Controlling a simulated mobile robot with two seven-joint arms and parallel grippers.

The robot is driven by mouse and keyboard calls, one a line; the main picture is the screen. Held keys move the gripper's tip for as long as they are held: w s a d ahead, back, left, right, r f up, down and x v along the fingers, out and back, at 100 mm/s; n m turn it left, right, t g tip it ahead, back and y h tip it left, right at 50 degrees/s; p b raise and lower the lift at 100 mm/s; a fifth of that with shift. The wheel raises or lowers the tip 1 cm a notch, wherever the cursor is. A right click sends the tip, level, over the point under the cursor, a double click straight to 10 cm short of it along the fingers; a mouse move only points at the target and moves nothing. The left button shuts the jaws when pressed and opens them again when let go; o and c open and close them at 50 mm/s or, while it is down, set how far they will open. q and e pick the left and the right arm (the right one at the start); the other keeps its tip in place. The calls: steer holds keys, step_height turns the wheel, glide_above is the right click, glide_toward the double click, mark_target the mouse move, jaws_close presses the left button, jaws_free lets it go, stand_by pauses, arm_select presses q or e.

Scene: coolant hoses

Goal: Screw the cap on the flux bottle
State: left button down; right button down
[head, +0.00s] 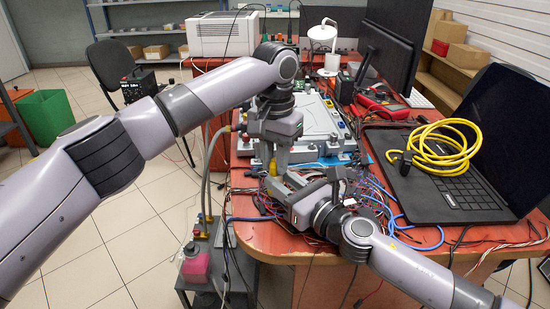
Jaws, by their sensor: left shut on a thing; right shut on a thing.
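My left gripper (273,163) points down over the front left part of the red table. It is shut on a small yellow piece (273,168), which looks like the cap; only a sliver shows between the fingers. My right gripper (283,183) comes in from the right, just below the left one, with its fingers toward the left. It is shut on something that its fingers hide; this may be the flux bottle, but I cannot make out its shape. The two grippers are very close together. I cannot tell whether the yellow piece touches what the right gripper holds.
Tangled cables (375,200) lie around the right gripper. A black laptop (455,195) with a coiled yellow hose (440,148) on it takes up the table's right. A pale fixture plate (318,120) stands behind the grippers. A pink-filled container (195,264) stands on a low stand at left.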

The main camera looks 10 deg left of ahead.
arm_select(q)
steer(key=m, duration=0.4)
steer(key=c, duration=0.9)
jaws_free()
steer(key=shift+o, duration=0.2)
steer(key=shift+r, duration=0.15)
step_height(320, 180, up, 12)
arm_select(e)
steer(key=c, duration=0.7)
jaws_free()
